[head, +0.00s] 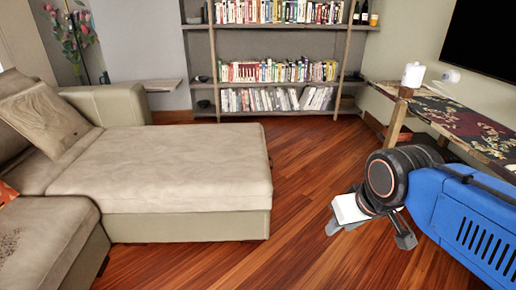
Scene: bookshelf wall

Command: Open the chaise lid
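The chaise (185,222) is the beige upholstered part of the sofa at the left of the head view. Its lid (170,165) is the thick cushion-like top, lying flat and closed on the lower base. My gripper (370,236) is at the lower right, over the wooden floor, to the right of the chaise and apart from it. Two finger parts show with a gap between them, and nothing is seen held there. The black wrist joint partly hides the gripper.
Wooden floor (310,175) lies clear between the chaise and my arm. A bookshelf (270,42) stands at the back. A patterned side table (455,118) with a white cylinder (412,75) is at the right, below a dark screen (490,38). A pillow (42,115) rests on the sofa.

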